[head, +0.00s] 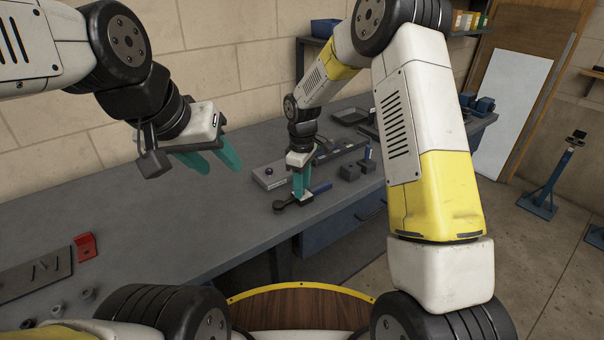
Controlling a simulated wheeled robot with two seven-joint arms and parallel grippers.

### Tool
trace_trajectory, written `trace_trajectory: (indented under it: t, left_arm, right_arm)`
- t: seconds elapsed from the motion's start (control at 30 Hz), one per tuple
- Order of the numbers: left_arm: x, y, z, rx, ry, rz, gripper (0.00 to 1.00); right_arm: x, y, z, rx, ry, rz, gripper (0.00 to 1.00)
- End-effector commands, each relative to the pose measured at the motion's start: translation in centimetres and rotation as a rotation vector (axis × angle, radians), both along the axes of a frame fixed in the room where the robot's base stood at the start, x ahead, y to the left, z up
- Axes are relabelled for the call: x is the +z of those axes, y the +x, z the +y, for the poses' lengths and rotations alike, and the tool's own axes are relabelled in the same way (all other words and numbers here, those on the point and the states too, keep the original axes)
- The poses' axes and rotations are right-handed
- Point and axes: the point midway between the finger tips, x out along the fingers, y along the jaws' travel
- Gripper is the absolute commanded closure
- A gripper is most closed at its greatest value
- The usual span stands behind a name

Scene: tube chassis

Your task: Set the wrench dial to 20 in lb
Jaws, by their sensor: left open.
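What looks like the wrench lies on the grey workbench (175,225), with a dark round-ended part (282,206) at its left and a blue handle-like part (322,187) at its right. The dial and its number are too small to read. My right gripper (299,190) points down with its teal fingers at the dark part between these two; I cannot tell whether it touches or grips it. My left gripper (215,163) is open and empty, held above the bench well to the left of the wrench.
A light grey box (270,175) with a small knob stands just behind the wrench. Small dark blocks (350,172) and a dark tray (350,117) are to the right. A red block (86,246) and a grey plate (40,272) lie at the left. The bench between is clear.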

Motion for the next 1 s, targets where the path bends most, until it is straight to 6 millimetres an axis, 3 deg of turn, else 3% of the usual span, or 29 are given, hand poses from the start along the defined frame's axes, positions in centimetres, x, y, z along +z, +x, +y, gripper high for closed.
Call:
trace_trajectory:
  t: [0.27, 0.47, 1.0]
  left_arm:
    - [0.00, 0.00, 0.00, 0.000, 0.000, 0.000, 0.56]
    - [0.00, 0.00, 0.00, 0.000, 0.000, 0.000, 0.56]
    - [0.00, 0.00, 0.00, 0.000, 0.000, 0.000, 0.56]
  right_arm:
    - [-0.16, 0.01, 0.00, 0.000, 0.001, -0.001, 0.63]
    - [-0.15, 0.02, -0.01, 0.000, 0.001, -0.001, 1.00]
    - [-0.13, 0.04, -0.02, -0.094, 0.000, -0.002, 1.00]
